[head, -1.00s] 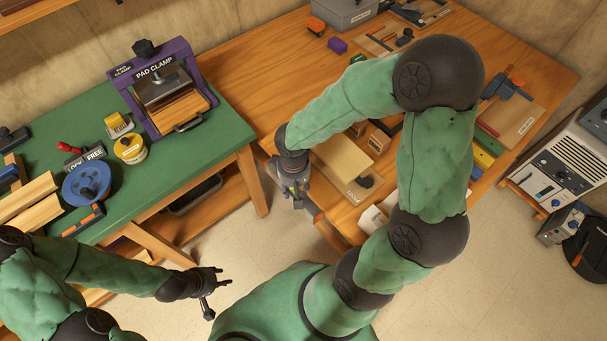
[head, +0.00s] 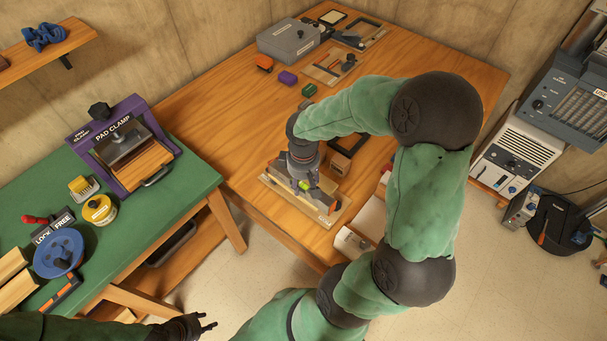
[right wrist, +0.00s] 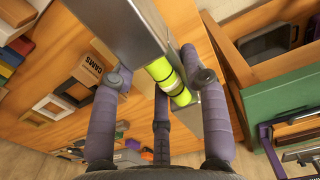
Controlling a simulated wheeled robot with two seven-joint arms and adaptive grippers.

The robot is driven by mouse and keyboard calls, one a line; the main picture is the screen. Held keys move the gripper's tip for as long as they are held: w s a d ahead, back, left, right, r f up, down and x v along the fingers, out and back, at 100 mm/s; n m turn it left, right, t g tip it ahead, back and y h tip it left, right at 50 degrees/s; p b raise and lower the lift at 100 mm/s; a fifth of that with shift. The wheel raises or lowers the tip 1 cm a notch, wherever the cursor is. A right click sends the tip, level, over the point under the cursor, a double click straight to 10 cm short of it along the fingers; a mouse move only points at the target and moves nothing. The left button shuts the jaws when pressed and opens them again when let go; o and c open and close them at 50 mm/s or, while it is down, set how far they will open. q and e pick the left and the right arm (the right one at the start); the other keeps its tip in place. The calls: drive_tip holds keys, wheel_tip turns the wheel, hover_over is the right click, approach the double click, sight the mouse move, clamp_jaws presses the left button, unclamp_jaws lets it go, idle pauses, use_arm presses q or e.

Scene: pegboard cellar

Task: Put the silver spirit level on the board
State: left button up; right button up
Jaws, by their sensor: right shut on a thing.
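The silver spirit level (head: 325,192), with its yellow-green vial, is in my right gripper (head: 303,181) over a pale wooden board (head: 289,196) near the front edge of the wooden bench. In the right wrist view the level (right wrist: 128,28) is a silver bar with its bright vial between the fingers of my right gripper (right wrist: 160,75). The gripper is shut on it. I cannot tell whether the level touches the board. My left gripper (head: 207,323) is empty, its fingers apart, low in the head view and away from the bench.
A grey case (head: 288,40), a purple block (head: 288,78) and an orange block (head: 264,63) lie farther back. The green table (head: 190,185) with the pad clamp (head: 125,150) is at left.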

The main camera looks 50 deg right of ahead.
drive_tip(key=w+d+f+b, duration=0.1)
drive_tip(key=w+d+f, duration=0.3)
drive_tip(key=w+d+f+b, duration=0.2)
drive_tip(key=w+d+f, duration=0.1)
drive_tip(key=d+f, duration=0.1)
drive_tip(key=shift+w+d+f, duration=0.1)
drive_tip(key=shift+w+d, duration=0.2)
drive_tip(key=shift+w, duration=0.05)
drive_tip(key=shift+w+d+f, duration=0.3)
drive_tip(key=shift+d+f, duration=0.05)
drive_tip(key=shift+f, duration=0.15)
drive_tip(key=shift+w+d+f+b, duration=0.15)
drive_tip(key=shift+f+b, duration=0.65)
drive_tip(key=shift+f, duration=0.9)
drive_tip(key=shift+f, duration=0.4)
drive_tip(key=shift+f+b, duration=0.1)
drive_tip(key=shift+b, duration=0.2)
drive_tip(key=o, duration=1.3)
drive_tip(key=shift+c, duration=0.2)
